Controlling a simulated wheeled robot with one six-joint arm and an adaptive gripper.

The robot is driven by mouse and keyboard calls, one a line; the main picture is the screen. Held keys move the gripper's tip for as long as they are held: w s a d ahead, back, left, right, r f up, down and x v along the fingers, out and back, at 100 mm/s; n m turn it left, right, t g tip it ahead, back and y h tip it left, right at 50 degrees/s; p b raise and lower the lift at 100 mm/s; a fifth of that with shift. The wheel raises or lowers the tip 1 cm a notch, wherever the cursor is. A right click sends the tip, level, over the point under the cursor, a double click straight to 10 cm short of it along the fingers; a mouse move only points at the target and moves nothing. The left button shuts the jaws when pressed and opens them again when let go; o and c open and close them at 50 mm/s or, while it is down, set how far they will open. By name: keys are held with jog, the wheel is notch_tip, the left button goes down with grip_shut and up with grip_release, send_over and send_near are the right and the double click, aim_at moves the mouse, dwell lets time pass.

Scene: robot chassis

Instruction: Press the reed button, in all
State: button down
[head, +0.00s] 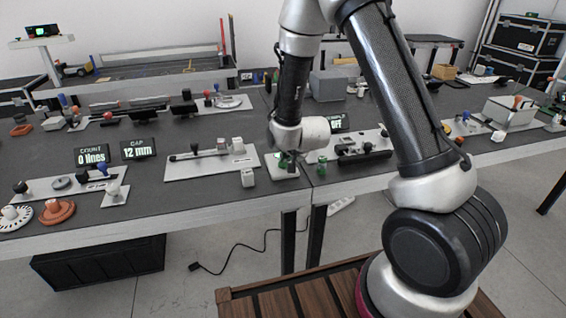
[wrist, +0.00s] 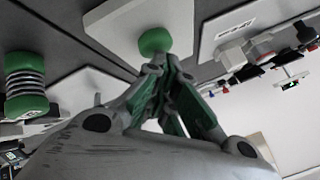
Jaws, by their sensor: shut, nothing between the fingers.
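A small green round button (wrist: 155,41) sits on a white square plate (wrist: 112,22) in the wrist view. No label on it is readable, so I cannot confirm it is the reed button. My gripper (wrist: 160,64) is shut and empty, with its fingertips right by the button; I cannot tell whether they touch it. In the head view my gripper (head: 289,162) points down over the white plate (head: 279,174) near the front edge of the table, and mostly hides the button there.
A green-ended coil or spring (wrist: 25,86) stands beside the plate in the wrist view. A long white board with a black lever (head: 205,163) lies left of my gripper. Displays read "COUNT 0 lines" (head: 91,155), "GAP 12 mm" (head: 138,149) and "OFF" (head: 338,123).

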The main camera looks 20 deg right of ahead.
dwell(0.4)
jog(key=shift+r, duration=0.9)
jog(key=shift+r, duration=2.5)
